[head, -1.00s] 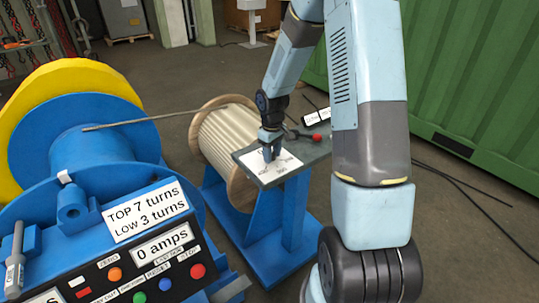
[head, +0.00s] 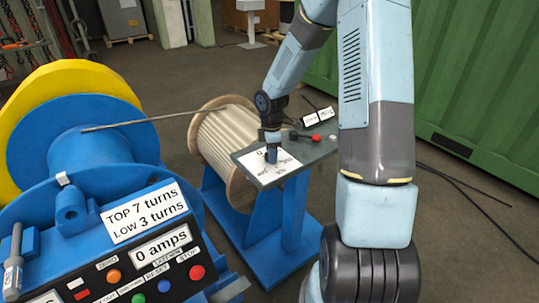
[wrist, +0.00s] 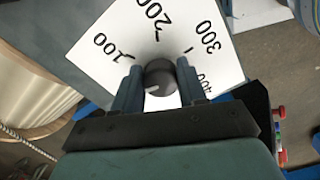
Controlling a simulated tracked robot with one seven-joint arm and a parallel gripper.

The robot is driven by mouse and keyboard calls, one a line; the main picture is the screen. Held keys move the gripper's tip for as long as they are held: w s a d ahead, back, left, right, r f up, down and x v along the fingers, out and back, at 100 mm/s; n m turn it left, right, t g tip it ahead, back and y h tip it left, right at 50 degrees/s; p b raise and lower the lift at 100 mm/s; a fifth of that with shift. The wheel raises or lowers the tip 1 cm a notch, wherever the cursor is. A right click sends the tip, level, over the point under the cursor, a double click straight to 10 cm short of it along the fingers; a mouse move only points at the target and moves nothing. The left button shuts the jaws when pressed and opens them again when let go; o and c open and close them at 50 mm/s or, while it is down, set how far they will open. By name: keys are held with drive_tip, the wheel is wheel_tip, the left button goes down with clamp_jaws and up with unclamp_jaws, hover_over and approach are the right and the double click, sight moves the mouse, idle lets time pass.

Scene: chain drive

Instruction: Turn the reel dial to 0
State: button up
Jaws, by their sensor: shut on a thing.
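The white dial card (head: 252,162) lies on the grey top of the blue reel stand. It also shows in the wrist view (wrist: 108,68) with the printed numbers 100, 200, 300 and 400; a 0 is not visible, as my gripper covers the lower part. The round dark grey dial knob (wrist: 160,70) has a short white pointer mark aimed at the lower left, below the 100. My gripper (wrist: 158,82) is shut on the knob, one finger on each side. In the head view my gripper (head: 272,158) reaches down onto the card.
A lever with a red ball (head: 316,137) and small labels (head: 318,116) sit beside the card. The wooden reel (head: 222,140) stands just left of the plate. A blue winch panel (head: 150,250) fills the lower left. A green container (head: 470,80) stands at the right.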

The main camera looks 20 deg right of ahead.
drive_tip(key=shift+s+a+f+n, duration=0.1)
drive_tip(key=shift+s+a+n, duration=0.05)
drive_tip(key=shift+n, duration=0.4)
drive_tip(key=shift+s+a+f+n, duration=0.1)
drive_tip(key=shift+a+n, duration=0.05)
drive_tip(key=shift+n, duration=0.4)
drive_tip(key=o, duration=0.8)
drive_tip(key=shift+o, duration=1.3)
drive_tip(key=shift+w+r, duration=0.1)
drive_tip(key=shift+d, duration=0.15)
drive_tip(key=shift+w+r, duration=0.1)
drive_tip(key=shift+r, duration=0.05)
wheel_tip(320, 180, up, 14)
drive_tip(key=shift+f, duration=0.25)
